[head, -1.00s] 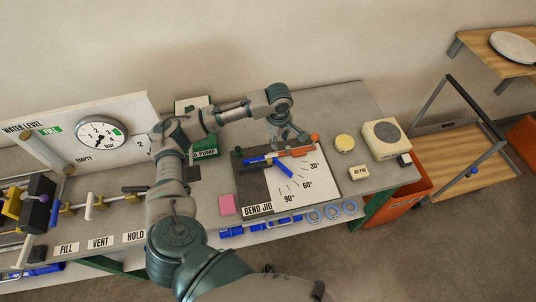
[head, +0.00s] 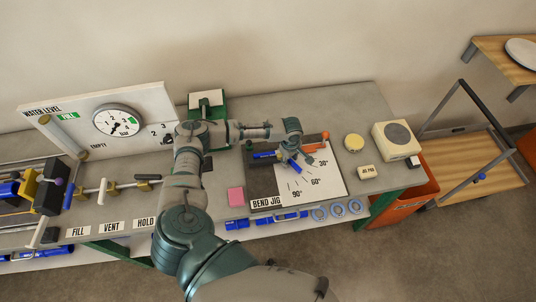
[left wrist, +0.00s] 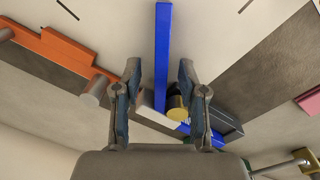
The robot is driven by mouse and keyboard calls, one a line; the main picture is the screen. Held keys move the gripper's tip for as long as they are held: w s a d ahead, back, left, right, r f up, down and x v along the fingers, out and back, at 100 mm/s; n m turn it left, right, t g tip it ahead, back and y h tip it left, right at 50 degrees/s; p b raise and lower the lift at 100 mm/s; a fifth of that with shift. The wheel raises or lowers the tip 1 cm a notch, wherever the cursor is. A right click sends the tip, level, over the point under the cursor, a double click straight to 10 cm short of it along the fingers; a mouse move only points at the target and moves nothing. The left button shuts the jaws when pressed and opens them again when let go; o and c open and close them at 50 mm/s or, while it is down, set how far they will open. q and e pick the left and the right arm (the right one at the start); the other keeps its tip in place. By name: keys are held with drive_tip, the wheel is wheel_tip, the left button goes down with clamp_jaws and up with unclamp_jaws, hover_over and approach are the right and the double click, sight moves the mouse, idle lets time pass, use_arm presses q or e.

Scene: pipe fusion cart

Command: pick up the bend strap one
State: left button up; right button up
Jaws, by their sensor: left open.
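The bend jig (head: 262,182) is a dark plate with a white angle-marked board on the bench. A blue strap (head: 263,155) lies on its upper part, partly hidden by my gripper; I take it to be bend strap one. My left gripper (head: 299,166) is over the jig, pointing down. In the left wrist view, the blue strap (left wrist: 162,55) runs upright between the two open, empty fingers of the left gripper (left wrist: 156,75). A brass-coloured pin (left wrist: 177,109) stands beside the strap. My right gripper is out of view.
An orange bar (left wrist: 62,48) with a grey peg lies close beside the fingers. A pink block (head: 236,195) sits left of the jig. A round yellow disc (head: 354,143) and a cream box (head: 392,141) stand right.

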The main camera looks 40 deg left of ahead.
use_arm(q)
drive_tip(key=shift+a+f, duration=0.15)
drive_tip(key=shift+f, duration=0.05)
drive_tip(key=shift+c, duration=0.3)
clamp_jaws()
drive_tip(key=shift+r, duration=0.1)
